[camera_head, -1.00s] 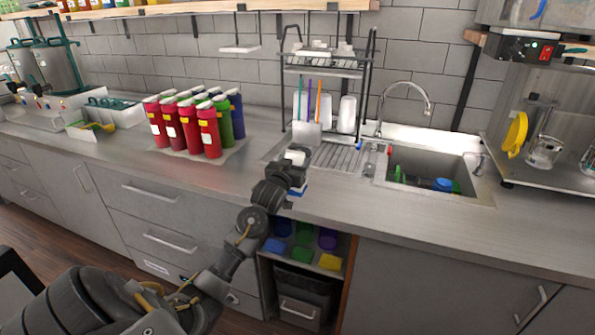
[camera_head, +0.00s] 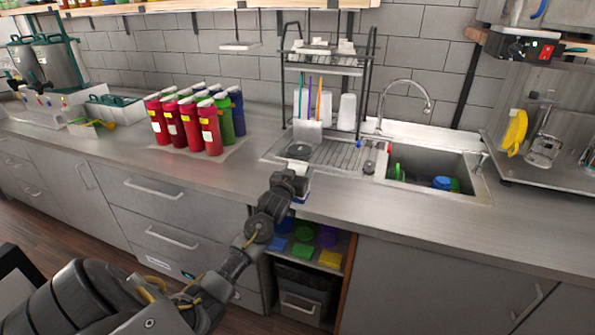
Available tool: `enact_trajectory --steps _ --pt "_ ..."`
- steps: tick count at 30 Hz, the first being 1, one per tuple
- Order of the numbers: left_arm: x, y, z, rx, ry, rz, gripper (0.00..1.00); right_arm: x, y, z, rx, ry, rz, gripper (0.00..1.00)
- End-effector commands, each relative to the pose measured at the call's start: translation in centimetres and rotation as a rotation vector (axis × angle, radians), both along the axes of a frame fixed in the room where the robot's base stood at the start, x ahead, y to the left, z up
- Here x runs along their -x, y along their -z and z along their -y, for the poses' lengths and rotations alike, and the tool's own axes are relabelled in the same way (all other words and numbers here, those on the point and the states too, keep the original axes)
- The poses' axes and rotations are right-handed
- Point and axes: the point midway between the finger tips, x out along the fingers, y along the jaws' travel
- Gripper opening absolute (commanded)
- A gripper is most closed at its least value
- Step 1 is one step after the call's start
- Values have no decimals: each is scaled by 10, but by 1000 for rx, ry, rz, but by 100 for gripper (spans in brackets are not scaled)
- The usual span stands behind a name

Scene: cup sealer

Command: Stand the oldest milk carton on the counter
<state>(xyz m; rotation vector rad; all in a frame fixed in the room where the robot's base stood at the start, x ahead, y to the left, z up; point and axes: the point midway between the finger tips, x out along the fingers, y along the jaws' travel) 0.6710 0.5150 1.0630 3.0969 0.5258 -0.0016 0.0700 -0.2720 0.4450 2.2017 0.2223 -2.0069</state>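My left gripper (camera_head: 290,182) reaches in over the front edge of the counter (camera_head: 232,183), below the dish rack. A small white and blue thing (camera_head: 301,197) shows at its far side and moves with it; it looks like a milk carton held in the gripper. The gripper hides most of it, so its tilt, any date on it and whether it touches the counter cannot be told. The fingers are mostly hidden. No other milk carton is clearly seen. My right gripper is not in view.
Several red, green and blue bottles (camera_head: 190,125) stand left on the counter. A dish rack (camera_head: 325,85) with cups stands behind the gripper, and a sink (camera_head: 430,175) lies to its right. An open shelf (camera_head: 305,245) below holds coloured things. The counter between bottles and rack is clear.

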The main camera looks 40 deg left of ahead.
Motion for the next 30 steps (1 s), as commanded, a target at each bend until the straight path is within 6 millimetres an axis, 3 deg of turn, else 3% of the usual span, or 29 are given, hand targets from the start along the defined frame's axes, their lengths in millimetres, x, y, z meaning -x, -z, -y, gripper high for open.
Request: enact_trajectory --steps 3,14,30 --pt "0 0 0 0 0 0 81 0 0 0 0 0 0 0" --pt "4 -1 2 0 1 1 81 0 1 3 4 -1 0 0" --pt "97 0 34 1 1 1 81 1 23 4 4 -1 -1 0"
